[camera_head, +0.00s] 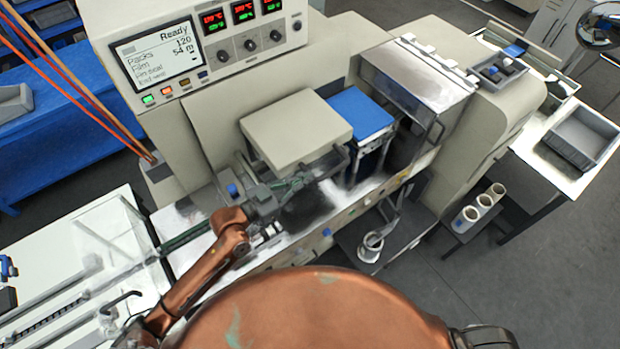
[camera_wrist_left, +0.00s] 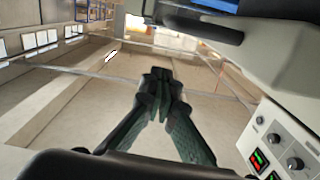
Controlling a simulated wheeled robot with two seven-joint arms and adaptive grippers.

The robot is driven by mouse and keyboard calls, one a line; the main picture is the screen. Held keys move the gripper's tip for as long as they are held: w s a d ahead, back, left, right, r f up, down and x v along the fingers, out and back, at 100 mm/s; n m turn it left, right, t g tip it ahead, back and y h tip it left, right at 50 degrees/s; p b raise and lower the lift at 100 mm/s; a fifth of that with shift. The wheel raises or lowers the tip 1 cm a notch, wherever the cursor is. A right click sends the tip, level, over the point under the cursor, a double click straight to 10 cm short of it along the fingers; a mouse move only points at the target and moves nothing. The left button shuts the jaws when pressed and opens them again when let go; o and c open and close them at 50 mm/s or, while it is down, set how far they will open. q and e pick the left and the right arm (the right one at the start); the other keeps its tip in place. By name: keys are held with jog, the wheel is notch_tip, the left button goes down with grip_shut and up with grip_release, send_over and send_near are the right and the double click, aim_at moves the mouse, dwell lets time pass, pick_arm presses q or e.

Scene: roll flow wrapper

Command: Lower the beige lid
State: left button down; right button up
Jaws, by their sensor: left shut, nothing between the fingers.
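The beige lid (camera_head: 295,128) is a thick block on the middle of the wrapping machine, left of the blue lid (camera_head: 354,112). It stands raised, with a gap between it and the shiny metal bed (camera_head: 312,206) below. A dark bar handle (camera_head: 333,165) runs along its front right edge. My left gripper (camera_head: 298,183) is under the lid's front edge, close to the handle; I cannot tell if they touch. In the left wrist view its fingers (camera_wrist_left: 162,78) are together and empty, with the lid and dark handle (camera_wrist_left: 198,26) at the upper right.
A control panel (camera_head: 210,45) with a screen and knobs stands behind the lid. A clear guard (camera_head: 405,90) is right of the blue lid. An infeed conveyor (camera_head: 75,270) lies at the left. A grey tray (camera_head: 580,136) sits on a side table at the right.

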pick_arm(q)
jog(key=b+v, duration=0.2)
jog(key=v, duration=0.6)
jog(key=shift+a+b, duration=0.3)
jog(key=shift+a, duration=0.05)
jog(key=shift+s+f, duration=0.1)
jog(key=shift+s, duration=0.05)
